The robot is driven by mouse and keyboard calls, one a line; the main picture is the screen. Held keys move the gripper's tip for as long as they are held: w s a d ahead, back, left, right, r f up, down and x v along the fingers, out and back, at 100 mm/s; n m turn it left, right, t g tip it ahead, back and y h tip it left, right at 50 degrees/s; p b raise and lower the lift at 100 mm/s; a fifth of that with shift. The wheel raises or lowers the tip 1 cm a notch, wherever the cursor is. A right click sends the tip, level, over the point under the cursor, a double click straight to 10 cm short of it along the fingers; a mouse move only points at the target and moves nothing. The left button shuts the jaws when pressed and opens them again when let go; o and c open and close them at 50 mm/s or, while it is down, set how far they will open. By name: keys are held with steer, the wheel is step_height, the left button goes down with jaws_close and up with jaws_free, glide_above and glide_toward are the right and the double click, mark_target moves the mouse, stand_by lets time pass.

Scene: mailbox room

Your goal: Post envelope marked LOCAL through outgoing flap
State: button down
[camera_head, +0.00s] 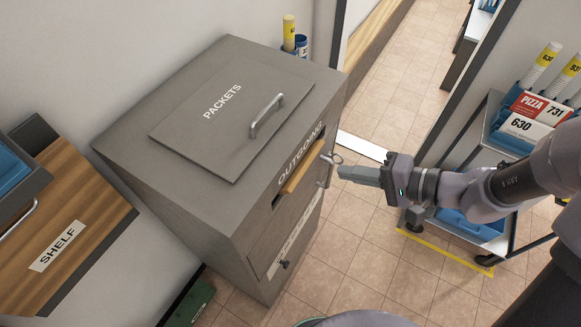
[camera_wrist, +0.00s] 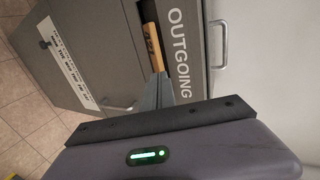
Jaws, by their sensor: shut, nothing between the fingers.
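The grey outgoing box (camera_head: 190,155) stands left of centre with OUTGOING lettered beside a dark slot (camera_head: 275,200). A tan envelope (camera_head: 297,176) sits in the slot with its edge sticking out. It also shows in the wrist view (camera_wrist: 152,45), with dark marks that I cannot read clearly, so LOCAL is not confirmed. My gripper (camera_head: 340,171) is shut and empty, in front of the box and right of the envelope. In the wrist view its fingertips (camera_wrist: 158,78) point at the envelope's near end; whether they touch it I cannot tell.
A PACKETS lid (camera_head: 215,115) with a metal handle (camera_head: 267,117) tops the box. A wooden shelf (camera_head: 85,230) is at left. A trolley (camera_head: 488,150) with signs and tubes is at right. Tiled floor lies between.

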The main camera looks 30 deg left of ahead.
mark_target(309, 165)
steer(key=b+x, duration=0.1)
steer(key=x, duration=0.3)
steer(key=b+x, duration=0.1)
steer(key=x, duration=0.1)
steer(key=shift+w+a+f+b, duration=0.2)
steer(key=shift+a+f+b, duration=0.1)
steer(key=shift+f, duration=0.15)
steer(key=shift+a, duration=0.35)
steer(key=shift+r, duration=0.1)
steer(key=shift+b, duration=0.35)
steer(key=shift+b+x, duration=0.75)
steer(key=shift+x, duration=0.2)
steer(key=shift+f, duration=0.25)
